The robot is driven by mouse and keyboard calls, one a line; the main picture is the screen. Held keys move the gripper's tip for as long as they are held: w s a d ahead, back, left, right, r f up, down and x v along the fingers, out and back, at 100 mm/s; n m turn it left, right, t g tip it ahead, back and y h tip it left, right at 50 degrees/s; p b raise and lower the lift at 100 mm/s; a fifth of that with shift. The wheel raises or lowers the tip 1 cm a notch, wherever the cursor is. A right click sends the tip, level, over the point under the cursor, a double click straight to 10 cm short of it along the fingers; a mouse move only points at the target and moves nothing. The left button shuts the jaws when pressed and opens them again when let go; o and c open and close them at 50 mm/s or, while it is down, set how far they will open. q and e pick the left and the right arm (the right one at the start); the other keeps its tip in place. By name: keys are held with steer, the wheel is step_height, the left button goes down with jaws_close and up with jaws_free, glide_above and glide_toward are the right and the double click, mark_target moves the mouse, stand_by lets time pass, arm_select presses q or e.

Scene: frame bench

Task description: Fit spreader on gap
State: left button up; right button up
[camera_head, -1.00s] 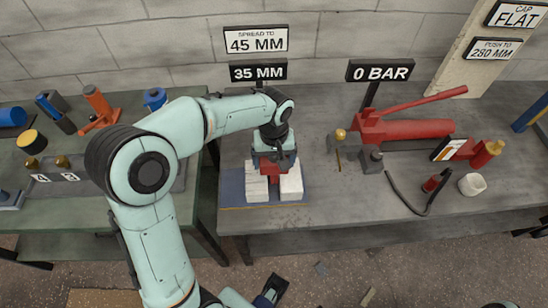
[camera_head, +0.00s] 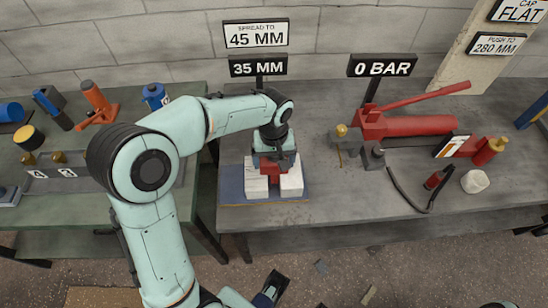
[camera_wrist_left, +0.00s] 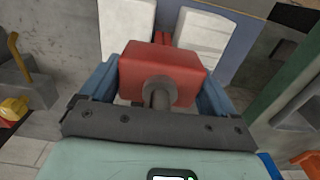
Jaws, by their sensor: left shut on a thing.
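The red spreader (camera_head: 270,170) is held in my left gripper (camera_head: 273,160), low over two white blocks. It also shows in the left wrist view (camera_wrist_left: 160,74), between the blue fingers of the gripper (camera_wrist_left: 158,90). The left white block (camera_head: 256,186) and right white block (camera_head: 292,183) stand apart on a blue plate (camera_head: 232,186), with the gap between them. The spreader's front end reaches toward this gap; how deep it sits is hidden. Signs behind read "SPREAD TO 45 MM" (camera_head: 256,34) and "35 MM" (camera_head: 258,67).
A red hand pump (camera_head: 405,125) with a lever, a black hose (camera_head: 406,193) and a "0 BAR" sign (camera_head: 381,66) are on the right. A red cylinder with a yellow end (camera_head: 482,150) and a white cup (camera_head: 475,181) lie farther right. A green bench (camera_head: 60,215) with several tools stands left.

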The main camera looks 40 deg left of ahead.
arm_select(q)
steer(key=shift+f+b, duration=0.65)
steer(key=shift+f, duration=0.3)
arm_select(e)
steer(key=shift+s+f, duration=0.1)
steer(key=shift+f, duration=0.6)
arm_select(q)
steer(key=o, duration=1.6)
steer(key=shift+f, duration=0.1)
step_height(320, 180, up, 2)
step_height(320, 180, up, 12)
steer(key=p, duration=0.2)
steer(key=shift+f+p, duration=0.15)
steer(key=shift+p, duration=0.15)
arm_select(e)
steer(key=r, duration=0.1)
steer(key=w+r, duration=0.1)
steer(key=shift+r, duration=0.4)
arm_select(q)
steer(key=shift+f, duration=0.1)
arm_select(e)
steer(key=shift+s, duration=0.1)
